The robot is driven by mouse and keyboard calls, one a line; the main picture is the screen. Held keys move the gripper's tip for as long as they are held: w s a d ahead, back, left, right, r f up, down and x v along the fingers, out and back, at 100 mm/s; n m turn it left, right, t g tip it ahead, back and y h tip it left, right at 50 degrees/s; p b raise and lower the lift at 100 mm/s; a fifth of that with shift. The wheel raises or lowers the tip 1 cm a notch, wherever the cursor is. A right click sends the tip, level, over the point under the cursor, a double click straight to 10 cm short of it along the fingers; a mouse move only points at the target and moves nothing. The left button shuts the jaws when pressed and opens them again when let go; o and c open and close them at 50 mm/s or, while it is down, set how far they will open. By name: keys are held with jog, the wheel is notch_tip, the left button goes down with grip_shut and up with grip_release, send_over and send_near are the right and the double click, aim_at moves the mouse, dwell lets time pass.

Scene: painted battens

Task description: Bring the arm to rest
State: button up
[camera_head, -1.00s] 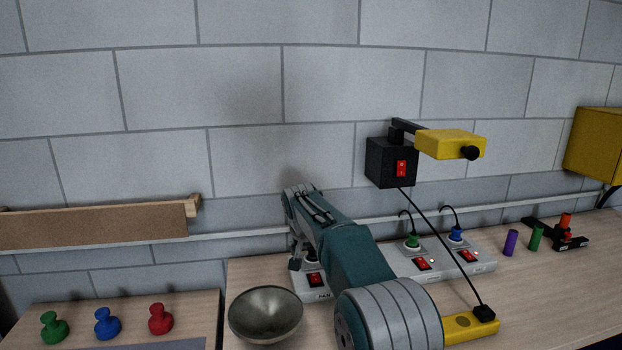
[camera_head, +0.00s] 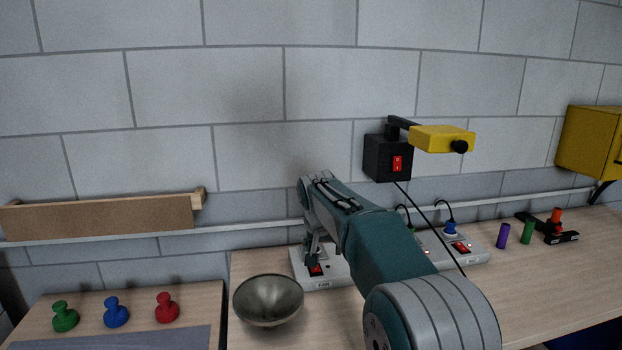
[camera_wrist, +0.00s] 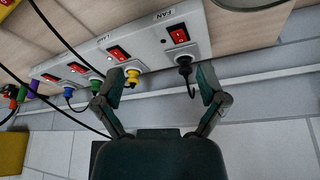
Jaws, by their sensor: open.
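Nothing is held between the fingers. The power strip (camera_wrist: 204,30) also carries a yellow plug (camera_wrist: 132,78), a green plug and a blue plug (camera_head: 450,227), beside red switches. My arm hides part of the strip in the head view.
A metal bowl (camera_head: 268,300) stands in front of the strip's left end. Green, blue and red pegs (camera_head: 167,307) stand at left. Purple and green cylinders (camera_head: 527,232) stand at right. A yellow lamp (camera_head: 442,139) on a black box juts from the wall above the strip.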

jog(key=s+d+r, duration=0.2)
jog(key=s+d, duration=0.1)
jog(key=s, duration=0.4)
jog(key=s+d+r+n, duration=0.1)
jog(key=s+d+r, duration=0.15)
jog(key=s, duration=0.35)
jog(key=s+d+r, duration=0.2)
jog(key=s+d, duration=0.2)
jog(key=s, duration=0.3)
jog(key=s+d+f, duration=0.1)
jog(key=s+f, duration=0.1)
jog(key=s, duration=0.4)
jog(key=s+d+f, duration=0.1)
jog(key=s+f, duration=0.2)
jog(key=s, duration=0.4)
jog(key=s+d+f+n+t, duration=0.1)
jog(key=s+f, duration=0.1)
jog(key=s, duration=0.5)
jog(key=shift+d+f+y, duration=0.15)
jog(key=shift+f+y, duration=0.2)
jog(key=shift+y, duration=0.05)
